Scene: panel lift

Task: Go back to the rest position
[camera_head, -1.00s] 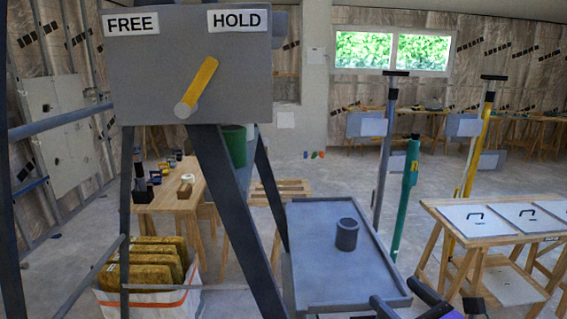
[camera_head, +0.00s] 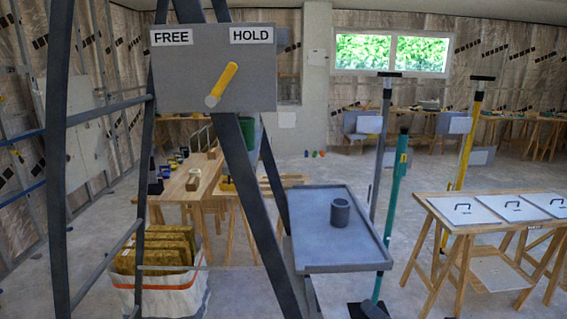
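Neither of my grippers shows in the head view. The grey lever panel (camera_head: 190,85) hangs on the dark lift frame (camera_head: 243,180), with a FREE label (camera_head: 172,38) at left and a HOLD label (camera_head: 251,35) at right. Its yellow lever (camera_head: 224,80) slants up and to the right, toward the HOLD side. The grey tray (camera_head: 315,235) is beside the frame, with a dark grey ring-shaped cylinder (camera_head: 340,212) on it.
A wooden bench (camera_head: 190,190) and a white bag of yellowish blocks (camera_head: 160,292) stand at left. A green pole (camera_head: 392,200), a grey pole (camera_head: 382,150) and a yellow pole (camera_head: 466,140) stand at right. A trestle table (camera_head: 485,222) with white panels is at far right.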

